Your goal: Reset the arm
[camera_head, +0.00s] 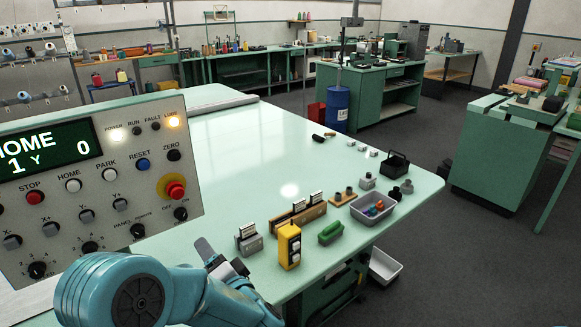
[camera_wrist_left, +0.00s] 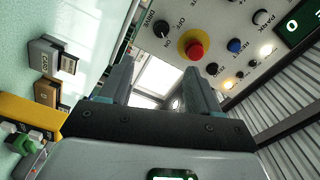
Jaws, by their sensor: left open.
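The control panel (camera_head: 150,195) stands at the left of the head view, its display (camera_head: 45,152) reading HOME, 1 Y 0. The blue RESET button (camera_head: 143,165) is in its upper row and also shows in the left wrist view (camera_wrist_left: 234,46). The red emergency stop (camera_head: 175,190) sits on a yellow ring. The POWER lamp (camera_head: 115,135) glows white and the LIMIT lamp (camera_head: 173,122) glows orange. My left gripper (camera_head: 220,258) is below and right of the panel, apart from it. Its fingers (camera_wrist_left: 160,75) are open, with nothing visible between them. My right gripper is not in view.
A yellow box with sockets (camera_head: 289,246), a grey block (camera_head: 249,242), a wooden holder (camera_head: 299,215) and a grey tray (camera_head: 374,208) line the table's near edge. The green tabletop (camera_head: 250,160) is clear in the middle. A blue barrel (camera_head: 337,108) stands beyond it.

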